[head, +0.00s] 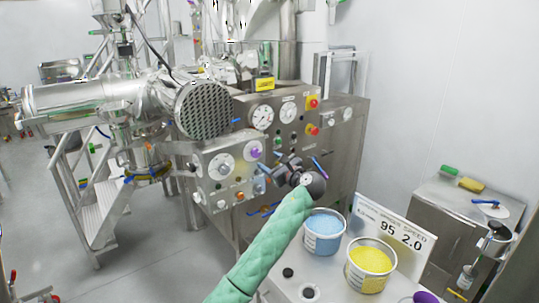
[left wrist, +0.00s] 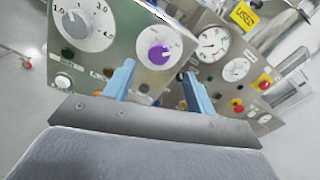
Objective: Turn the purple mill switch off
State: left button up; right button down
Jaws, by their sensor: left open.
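The purple mill switch (head: 255,153) is a round knob on a white dial, on the front of the steel control box (head: 216,143). In the left wrist view the purple knob (left wrist: 159,53) shows beyond and between my fingertips, with a small light mark across it. My left gripper (head: 273,170) is in front of the box, just below and right of the knob. Its blue fingers (left wrist: 158,82) are open and empty, and appear apart from the knob. My right gripper is not in view.
A larger grey dial (left wrist: 75,22) sits left of the knob, with small buttons below. Right of the box stands a gauge panel (head: 285,118) with red knobs. Blue (head: 324,229) and yellow (head: 370,262) tubs and a sign (head: 393,238) stand on the near bench.

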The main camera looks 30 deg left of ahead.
aim_at(257, 154)
pick_arm(q)
jog(key=p+x, duration=0.3)
jog(key=x, duration=0.3)
jog(key=shift+w+a+p, duration=0.15)
jog(key=shift+a+p, duration=0.05)
jog(key=shift+p, duration=0.1)
jog(key=shift+w+a+f, duration=0.1)
jog(key=shift+w+a, duration=0.05)
jog(key=shift+a, duration=0.3)
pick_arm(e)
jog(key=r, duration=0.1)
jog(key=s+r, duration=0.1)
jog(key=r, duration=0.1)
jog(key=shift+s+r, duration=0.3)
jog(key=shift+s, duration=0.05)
pick_arm(q)
jog(key=c, duration=1)
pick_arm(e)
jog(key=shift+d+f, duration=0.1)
